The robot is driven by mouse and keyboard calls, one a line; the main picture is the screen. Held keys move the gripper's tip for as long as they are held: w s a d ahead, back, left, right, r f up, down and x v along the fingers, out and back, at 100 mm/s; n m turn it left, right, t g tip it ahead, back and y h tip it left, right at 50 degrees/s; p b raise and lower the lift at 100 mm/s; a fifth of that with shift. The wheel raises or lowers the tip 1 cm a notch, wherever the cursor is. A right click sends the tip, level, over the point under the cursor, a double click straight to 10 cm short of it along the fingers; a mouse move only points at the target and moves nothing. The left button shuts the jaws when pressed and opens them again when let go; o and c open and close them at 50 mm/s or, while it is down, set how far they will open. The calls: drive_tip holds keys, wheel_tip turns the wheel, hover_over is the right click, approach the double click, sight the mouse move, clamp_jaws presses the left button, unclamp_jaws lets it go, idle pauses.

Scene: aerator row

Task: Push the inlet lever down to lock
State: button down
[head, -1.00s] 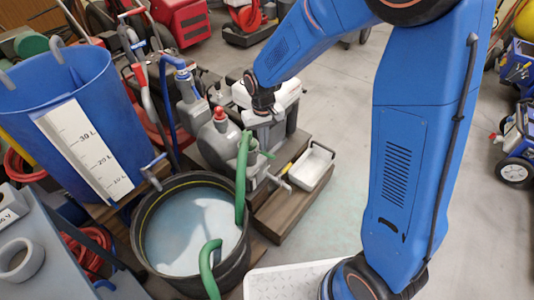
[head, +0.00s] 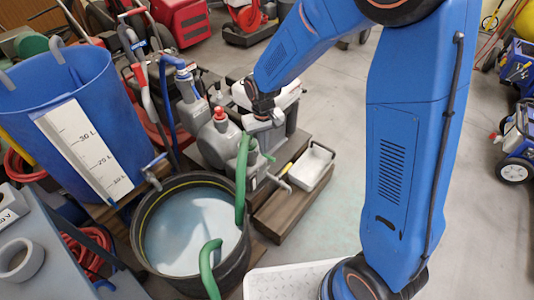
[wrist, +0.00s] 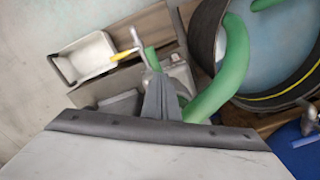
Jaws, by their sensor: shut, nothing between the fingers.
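A grey aerator unit (head: 216,143) with a red cap stands beside a round black tub, a green hose running down its front. On its front right side I see a small green handle (head: 267,156) and a yellow handle, which shows more clearly in the wrist view (wrist: 125,53). I cannot tell which of these is the inlet lever. My gripper (head: 262,124) is above the back right of the unit, short of these handles in the head view. In the wrist view its grey fingers (wrist: 161,80) are together and empty, pointing toward the unit. Its tip partly hides the unit's body.
A white tray (head: 311,169) sits on the brown wooden step (head: 272,215) right of the unit. The water-filled black tub (head: 150,262) stands in front. A blue barrel (head: 100,90) with a scale is at left.

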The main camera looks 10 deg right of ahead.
drive_tip(key=shift+f, duration=1.55)
wheel_tip(320, 180, up, 11)
drive_tip(key=s+d, duration=0.1)
drive_tip(key=shift+s+d, duration=0.2)
idle(0.3)
drive_tip(key=shift+r, duration=0.1)
drive_tip(key=s+d+r+m+t, duration=0.1)
drive_tip(key=s+d+r+t, duration=0.1)
drive_tip(key=s+d+r, duration=1)
drive_tip(key=s+d+r+m+t, duration=0.2)
drive_tip(key=s+d, duration=0.7)
drive_tip(key=s, duration=0.4)
drive_tip(key=shift+t, duration=0.4)
